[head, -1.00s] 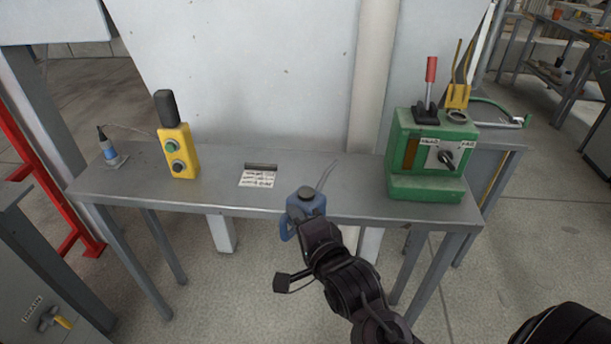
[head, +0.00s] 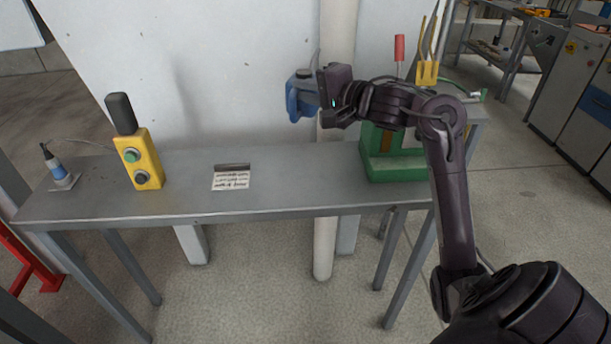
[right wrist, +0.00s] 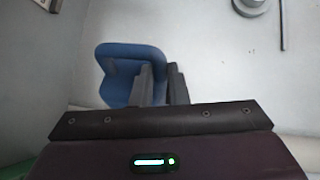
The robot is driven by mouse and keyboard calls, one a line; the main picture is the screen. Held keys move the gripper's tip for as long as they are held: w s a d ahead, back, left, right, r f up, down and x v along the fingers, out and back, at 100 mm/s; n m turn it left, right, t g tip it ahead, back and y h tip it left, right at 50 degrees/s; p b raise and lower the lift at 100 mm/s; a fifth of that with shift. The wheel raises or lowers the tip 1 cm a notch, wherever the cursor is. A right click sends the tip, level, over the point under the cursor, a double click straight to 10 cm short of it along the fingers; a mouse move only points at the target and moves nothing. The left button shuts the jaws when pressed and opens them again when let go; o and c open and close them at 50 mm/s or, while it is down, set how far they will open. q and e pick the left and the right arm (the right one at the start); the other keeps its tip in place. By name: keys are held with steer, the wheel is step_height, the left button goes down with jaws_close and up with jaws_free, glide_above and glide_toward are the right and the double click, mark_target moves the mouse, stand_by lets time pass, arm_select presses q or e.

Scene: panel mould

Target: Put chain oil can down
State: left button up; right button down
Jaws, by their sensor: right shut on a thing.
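The chain oil can (head: 300,97) is blue with a dark cap and a thin spout pointing up. It is in the air above the grey table (head: 290,200), in front of the pale wall panel. My right gripper (head: 322,92) is shut on it from the right side. In the right wrist view the blue can (right wrist: 130,65) shows beyond the dark fingers (right wrist: 162,85); the exact contact is partly hidden. My left gripper does not show in these views.
A green machine (head: 395,168) stands at the right, partly behind my arm. The table top around the card is clear.

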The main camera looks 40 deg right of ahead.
step_height(320, 180, down, 19)
steer(key=b, duration=0.3)
steer(key=shift+f, duration=0.2)
steer(key=shift+f, duration=0.1)
steer(key=c, duration=1.4)
jaws_free()
steer(key=shift+f, duration=0.1)
steer(key=v, duration=1.2)
